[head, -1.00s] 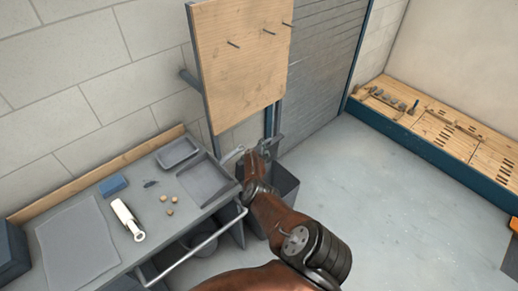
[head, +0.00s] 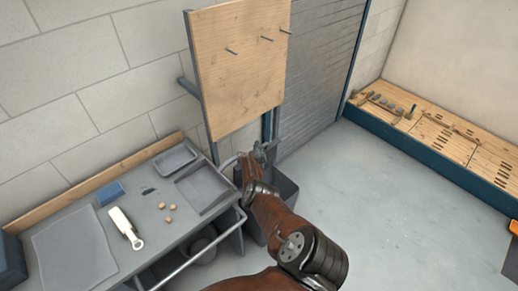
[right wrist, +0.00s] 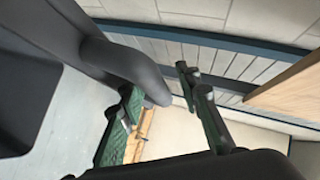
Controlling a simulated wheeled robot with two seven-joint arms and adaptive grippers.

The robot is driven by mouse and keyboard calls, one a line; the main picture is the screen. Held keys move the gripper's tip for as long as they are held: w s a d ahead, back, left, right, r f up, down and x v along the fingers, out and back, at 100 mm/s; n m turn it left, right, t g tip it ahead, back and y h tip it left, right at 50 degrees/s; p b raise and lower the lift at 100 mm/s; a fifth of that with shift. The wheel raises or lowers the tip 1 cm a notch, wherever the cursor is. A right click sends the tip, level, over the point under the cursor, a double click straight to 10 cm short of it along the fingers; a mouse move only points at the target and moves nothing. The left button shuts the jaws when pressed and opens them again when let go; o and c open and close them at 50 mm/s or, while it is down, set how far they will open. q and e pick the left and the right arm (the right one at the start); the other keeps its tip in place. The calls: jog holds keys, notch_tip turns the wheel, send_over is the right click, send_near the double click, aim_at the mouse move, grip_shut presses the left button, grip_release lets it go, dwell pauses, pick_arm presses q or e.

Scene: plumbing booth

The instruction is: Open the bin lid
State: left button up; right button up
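The dark grey bin (head: 284,188) stands on the floor beside the workbench's right end, below the wooden board. My right gripper (head: 260,153) is at the bin's upper edge and hides part of it. In the right wrist view, the gripper's two green-grey fingers (right wrist: 168,112) are spread apart. A thick, curved dark grey bar (right wrist: 125,68) on a large dark grey part, seemingly the bin, ends between or just in front of the fingers. I see no finger clearly closed on it. The lid's position cannot be told clearly. My left gripper is not in view.
The workbench (head: 140,235) holds a tray (head: 176,158), a blue block (head: 109,194), a white-handled tool (head: 125,226) and small tan pieces. A pegged wooden board (head: 235,75) rises behind the bin. Open floor (head: 385,200) lies to the right.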

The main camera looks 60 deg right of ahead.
jog(key=shift+w+a, duration=0.1)
jog(key=shift+a, duration=0.05)
jog(key=shift+w+a+r, duration=0.25)
jog(key=shift+w+r, duration=0.05)
jog(key=shift+w, duration=0.1)
jog(key=shift+a+r, duration=0.3)
jog(key=s+v, duration=0.1)
jog(key=v, duration=1)
jog(key=shift+s+d+f, duration=0.2)
jog(key=shift+d+f, duration=0.05)
jog(key=shift+f, duration=0.15)
